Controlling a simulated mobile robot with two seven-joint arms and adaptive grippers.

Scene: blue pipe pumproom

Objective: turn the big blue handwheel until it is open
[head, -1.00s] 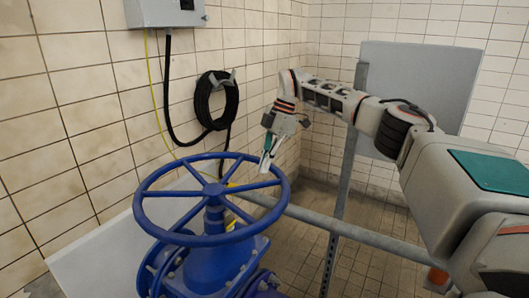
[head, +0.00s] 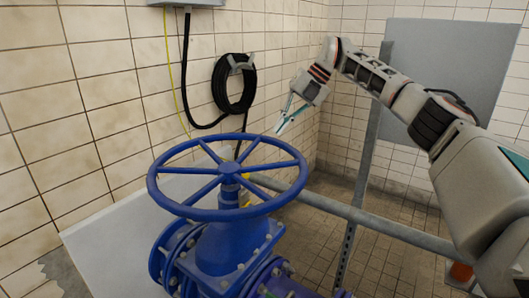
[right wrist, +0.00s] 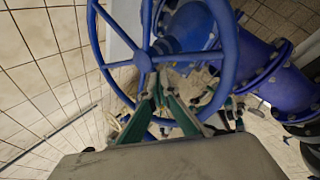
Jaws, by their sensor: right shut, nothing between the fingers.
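The big blue handwheel (head: 228,178) lies nearly level on top of a blue valve (head: 228,245), left of the middle in the head view. Its rim and spokes show whole. My right gripper (head: 280,130) is just past the far right part of the rim, a little above it in the picture. It is shut with nothing held. In the right wrist view the wheel's hub (right wrist: 143,60) and spokes are beyond my fingers (right wrist: 158,98); whether they touch the wheel I cannot tell. My left gripper is not in view.
A grey rail (head: 385,230) and a grey post (head: 366,170) stand right of the wheel. A black hose coil (head: 234,84) hangs on the tiled wall behind. A grey panel (head: 450,75) is behind my right arm. A white slab (head: 110,245) lies left of the valve.

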